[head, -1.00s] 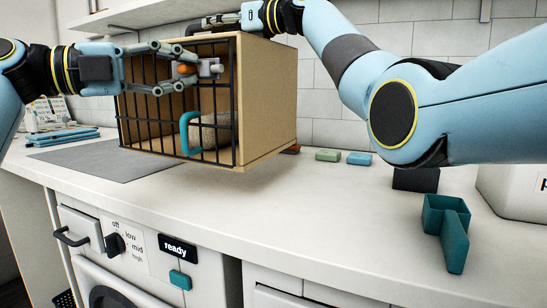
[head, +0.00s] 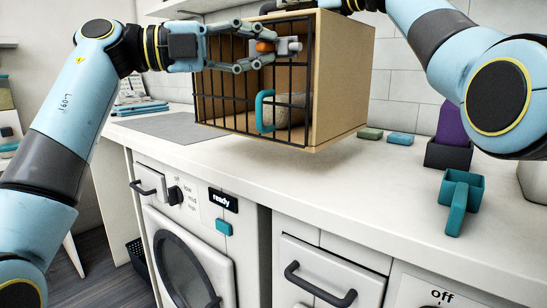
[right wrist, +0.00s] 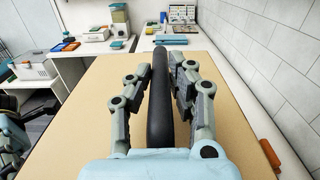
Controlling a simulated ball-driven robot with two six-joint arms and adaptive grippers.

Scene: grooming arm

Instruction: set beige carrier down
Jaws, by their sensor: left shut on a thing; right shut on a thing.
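The beige carrier (head: 341,85) is a box with a black barred front and a teal handle (head: 260,110). It hangs level, a little above the white counter, with a soft shadow below. A grey-brown lump (head: 287,98) lies inside behind the bars. My left gripper (head: 272,48) is shut at the upper front, around a small grey and orange fitting (head: 289,46). My right gripper (right wrist: 164,85) is shut on the black top handle (right wrist: 160,105) of the carrier. In the head view its fingers are mostly cut off at the top.
A grey mat (head: 180,127) lies left of the carrier. Green (head: 370,133) and blue (head: 401,138) blocks lie just right of it. A teal scoop-like holder (head: 461,195) and dark box (head: 448,154) stand farther right. The counter's front strip (head: 330,180) is clear.

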